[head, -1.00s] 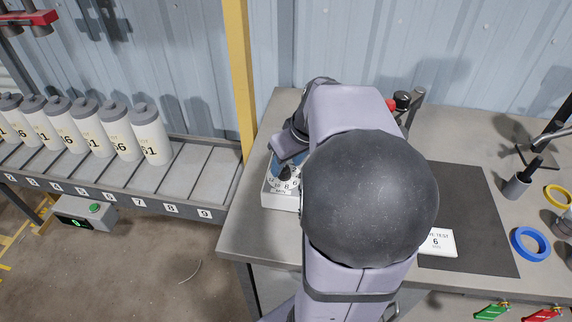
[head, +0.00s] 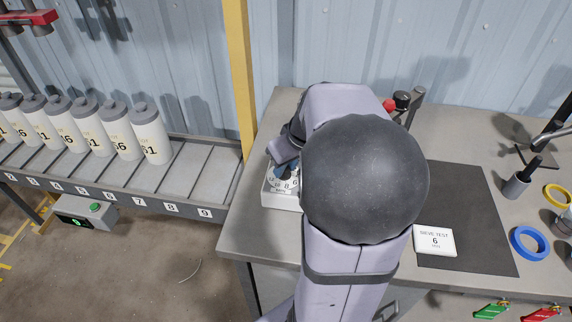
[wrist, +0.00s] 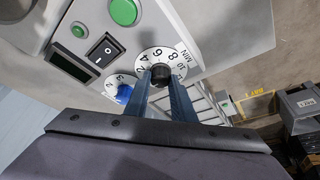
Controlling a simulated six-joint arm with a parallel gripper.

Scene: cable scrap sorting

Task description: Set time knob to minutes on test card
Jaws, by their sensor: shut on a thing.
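The time knob (wrist: 160,72) is black and sits in a white dial (wrist: 147,62) marked with even numbers and "MIN" in the wrist view. My gripper (wrist: 161,80) is shut on this knob, with one blue finger on each side. I cannot tell where the knob points; the fingers hide part of it. The test card (head: 434,241) is white, lies on the dark mat and reads "SIEVE TEST" with a 6. In the head view my arm hides most of the machine (head: 281,203).
A blue knob (wrist: 123,93) with its own dial is close beside the left finger. A black rocker switch (wrist: 102,50) and green button (wrist: 124,11) are also near. A blue tape ring (head: 529,244) lies right of the mat (head: 470,210).

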